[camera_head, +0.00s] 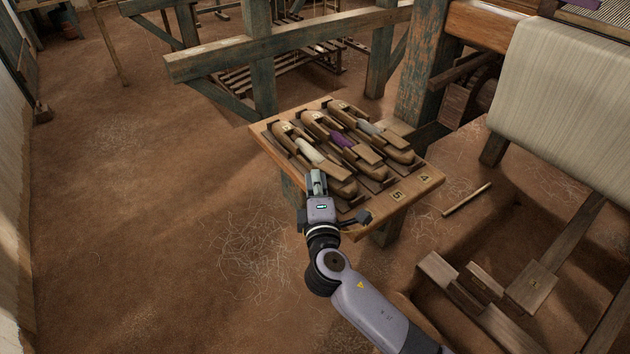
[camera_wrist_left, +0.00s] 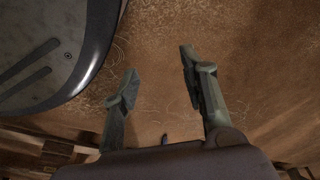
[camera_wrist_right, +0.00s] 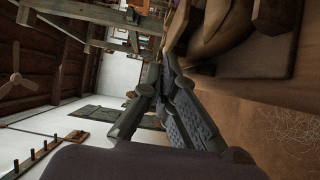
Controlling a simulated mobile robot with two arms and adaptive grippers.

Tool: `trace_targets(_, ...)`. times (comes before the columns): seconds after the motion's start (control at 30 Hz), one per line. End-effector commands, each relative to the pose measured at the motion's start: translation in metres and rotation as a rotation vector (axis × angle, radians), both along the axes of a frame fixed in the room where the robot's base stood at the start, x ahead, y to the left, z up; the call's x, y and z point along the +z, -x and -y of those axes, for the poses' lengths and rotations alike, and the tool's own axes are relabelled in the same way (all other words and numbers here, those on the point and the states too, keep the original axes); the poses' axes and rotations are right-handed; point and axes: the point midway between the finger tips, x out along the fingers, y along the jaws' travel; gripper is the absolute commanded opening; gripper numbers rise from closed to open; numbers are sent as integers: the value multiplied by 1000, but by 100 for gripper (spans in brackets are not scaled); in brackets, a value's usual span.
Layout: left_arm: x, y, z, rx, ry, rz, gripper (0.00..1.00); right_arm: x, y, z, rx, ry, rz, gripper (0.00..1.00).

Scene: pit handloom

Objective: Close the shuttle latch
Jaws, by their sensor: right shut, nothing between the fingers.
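Three wooden shuttles lie side by side on a small wooden table (camera_head: 418,188). The nearest shuttle (camera_head: 343,187) holds a white bobbin (camera_head: 310,151), the middle shuttle (camera_head: 368,172) a purple one (camera_head: 341,139), and the far shuttle (camera_head: 400,155) a grey one (camera_head: 368,127). Wooden blocks sit along them; I cannot tell which piece is the latch or how it stands. My right gripper (camera_head: 316,177) is shut and empty at the table's near left edge, beside the nearest shuttle. In the right wrist view its fingers (camera_wrist_right: 163,75) are together. My left gripper (camera_wrist_left: 156,72) shows only in its wrist view, open and empty over the floor.
A blue-green loom post (camera_head: 425,75) and a long wooden beam (camera_head: 280,48) stand behind the table. Pale cloth (camera_head: 570,90) hangs at the right. A pit with wooden treadles (camera_head: 480,282) lies at the lower right. The earthen floor (camera_head: 130,200) at the left is clear.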

Motion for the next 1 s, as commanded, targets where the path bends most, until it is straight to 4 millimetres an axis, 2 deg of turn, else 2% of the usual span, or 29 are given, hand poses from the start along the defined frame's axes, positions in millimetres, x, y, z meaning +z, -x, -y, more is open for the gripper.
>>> trace_targets(0.07,-1,-1,0,0,-1,-3,40,-1,-1,0,-9,-1,1,0)
trace_targets(0.2,21,-20,5,2,6,24,40,-2,-6,0,-55,-2,3,0)
trace_targets(0.5,56,-35,6,7,6,41,40,-2,-17,2,-139,0,-2,0)
trace_targets(1.0,60,-35,5,7,5,40,40,-3,-17,1,-136,1,-6,0)
